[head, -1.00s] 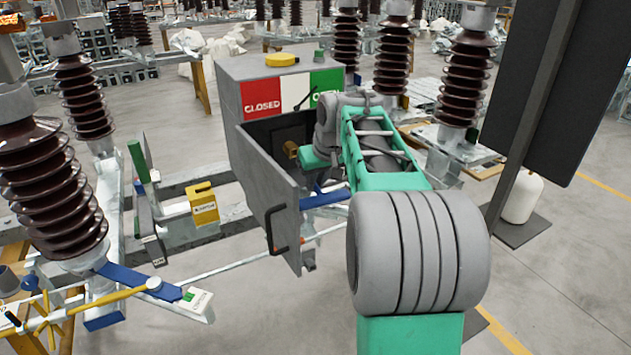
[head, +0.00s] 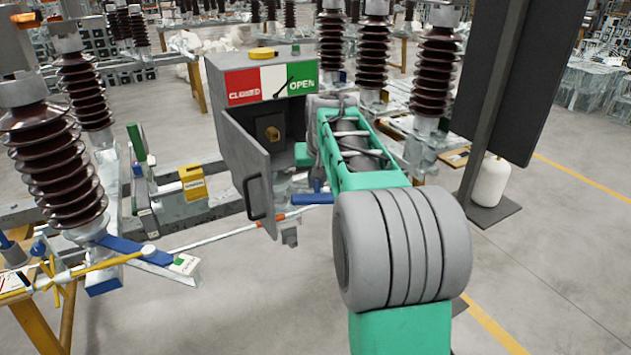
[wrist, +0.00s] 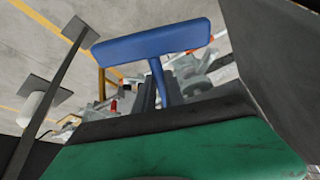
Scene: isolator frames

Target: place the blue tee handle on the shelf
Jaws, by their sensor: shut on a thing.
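The blue tee handle (wrist: 150,42) spans the upper middle of the wrist view, with its crossbar across and its stem running down toward my gripper (wrist: 168,104). My gripper is shut on it; the green and dark body in front hides the fingertips and grip. In the head view part of the blue handle (head: 318,199) shows just below and right of the open grey box, beside my forearm, which hides my gripper. I cannot make out a shelf with certainty in either view.
The grey box (head: 229,140) has its door (head: 246,165) swung open toward me, with a brass block (head: 272,133) inside. Brown insulators (head: 437,75) stand behind. A yellow block (head: 192,183) sits on the rail at left. A dark panel (head: 520,80) stands right.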

